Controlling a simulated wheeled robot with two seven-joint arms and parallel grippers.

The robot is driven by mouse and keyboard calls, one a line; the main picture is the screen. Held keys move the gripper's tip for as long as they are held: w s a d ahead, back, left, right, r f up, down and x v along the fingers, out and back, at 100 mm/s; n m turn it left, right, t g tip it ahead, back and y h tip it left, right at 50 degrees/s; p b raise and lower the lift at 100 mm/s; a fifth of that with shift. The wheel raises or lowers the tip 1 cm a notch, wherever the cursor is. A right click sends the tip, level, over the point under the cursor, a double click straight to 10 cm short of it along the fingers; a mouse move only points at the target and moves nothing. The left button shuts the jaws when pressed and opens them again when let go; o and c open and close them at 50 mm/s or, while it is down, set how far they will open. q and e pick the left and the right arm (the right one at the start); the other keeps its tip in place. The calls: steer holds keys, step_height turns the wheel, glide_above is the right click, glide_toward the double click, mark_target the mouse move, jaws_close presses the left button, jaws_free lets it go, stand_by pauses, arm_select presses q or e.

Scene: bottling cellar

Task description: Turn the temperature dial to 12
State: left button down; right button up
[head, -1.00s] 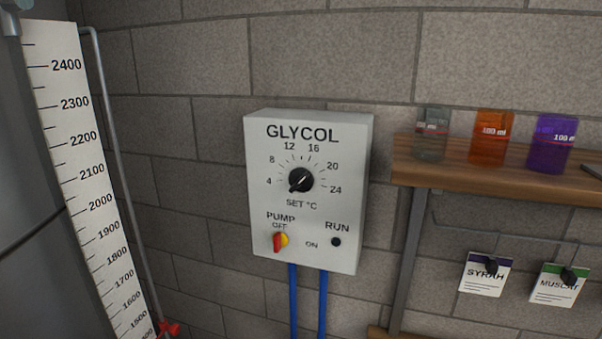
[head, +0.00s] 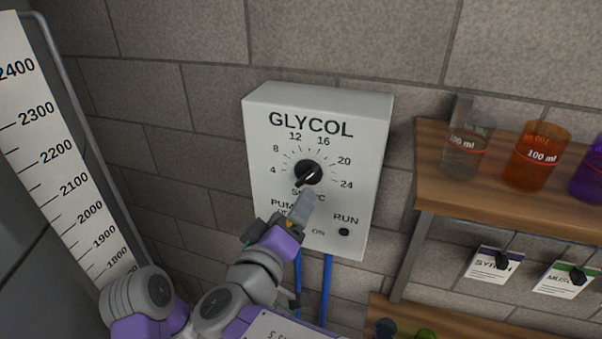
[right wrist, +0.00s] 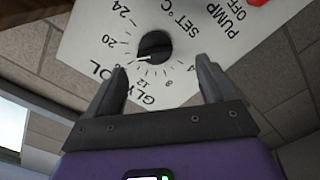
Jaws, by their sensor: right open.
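The temperature dial (head: 308,173) is a round black knob on the white GLYCOL box (head: 350,130). Its scale runs from 4 to 24, and the white pointer mark seems to lie between 16 and 20. The dial also shows in the right wrist view (right wrist: 155,45), upside down. My right gripper (head: 304,203) is just below the dial in the head view, over the PUMP lettering. In the right wrist view its fingers (right wrist: 160,66) are spread apart with nothing between them, and the dial shows beyond their gap. My left gripper is not in view.
The red pump switch (right wrist: 258,3) shows at the right wrist view's top edge; my gripper mostly hides it in the head view. A wooden shelf (head: 480,205) with beakers stands right of the box. A tall scale (head: 50,150) is at left. Blue pipes (head: 326,280) run below.

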mark_target(304, 180)
steer(key=w, duration=0.2)
steer(key=w+d+r+p, duration=0.1)
steer(key=w+p, duration=0.1)
steer(key=w, duration=0.1)
steer(key=shift+w+d+r, duration=0.2)
steer(key=shift+w+d, duration=0.1)
steer(key=shift+d, duration=0.1)
steer(key=shift+w+d, duration=0.15)
steer(key=shift+w, duration=0.4)
steer(key=shift+f, duration=0.1)
